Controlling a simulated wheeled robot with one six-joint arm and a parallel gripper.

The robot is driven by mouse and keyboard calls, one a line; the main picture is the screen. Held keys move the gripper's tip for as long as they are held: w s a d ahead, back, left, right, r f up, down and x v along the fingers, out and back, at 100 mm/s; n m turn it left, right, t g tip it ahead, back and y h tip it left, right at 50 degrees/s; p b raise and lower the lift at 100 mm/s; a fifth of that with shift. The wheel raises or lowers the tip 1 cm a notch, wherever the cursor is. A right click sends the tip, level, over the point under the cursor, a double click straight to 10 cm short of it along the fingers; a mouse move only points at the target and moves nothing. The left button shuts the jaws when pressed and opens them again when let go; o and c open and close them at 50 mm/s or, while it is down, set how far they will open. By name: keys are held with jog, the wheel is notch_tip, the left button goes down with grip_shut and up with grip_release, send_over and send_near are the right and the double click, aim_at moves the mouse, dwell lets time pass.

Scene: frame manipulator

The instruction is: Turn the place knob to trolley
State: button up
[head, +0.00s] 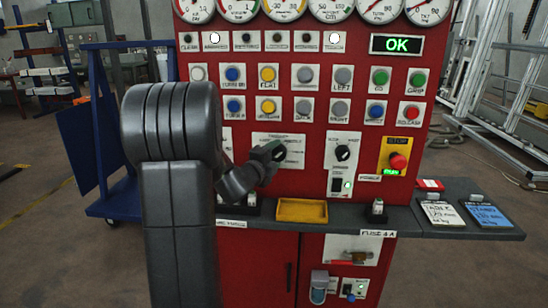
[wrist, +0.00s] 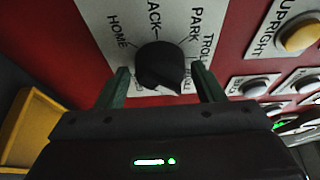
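The place knob (wrist: 160,62) is a black round knob on a pale plate (wrist: 100,20) with the words HOME, RACK, PARK and a partly hidden TROLLEY around it. In the head view the knob (head: 280,151) sits in the panel's middle, partly covered by my gripper (head: 264,156). In the wrist view my gripper (wrist: 164,80) is open, with one dark green finger on each side of the knob. Gaps show between the fingers and the knob. I cannot tell clearly which label the knob points to.
A second black knob (head: 343,152) and a red stop button (head: 398,161) lie to the right. Rows of push buttons are above. A grey shelf (head: 345,218) with a yellow tray (head: 302,211) juts out below. A green OK display (head: 397,44) is lit.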

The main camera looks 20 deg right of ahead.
jog(key=c, duration=0.7)
jog(key=shift+f+n+b, duration=0.15)
jog(key=shift+n+b, duration=0.15)
jog(key=shift+b, duration=0.1)
jog(key=shift+f+n+b, duration=0.15)
jog(key=shift+n+b, duration=0.25)
jog(key=shift+b, duration=0.25)
jog(key=n+t+b, duration=0.1)
jog(key=n+b, duration=0.1)
jog(key=shift+f+h+b, duration=0.2)
jog(key=shift+h+b, duration=0.15)
jog(key=shift+h, duration=0.05)
jog(key=n+t+b, duration=0.1)
jog(key=n+b, duration=0.2)
jog(key=shift+n+t, duration=0.3)
jog(key=shift+n, duration=0.1)
jog(key=shift+n+t+b, duration=0.4)
jog(key=shift+n+b, duration=0.65)
jog(key=shift+n, duration=0.15)
jog(key=shift+r, duration=0.1)
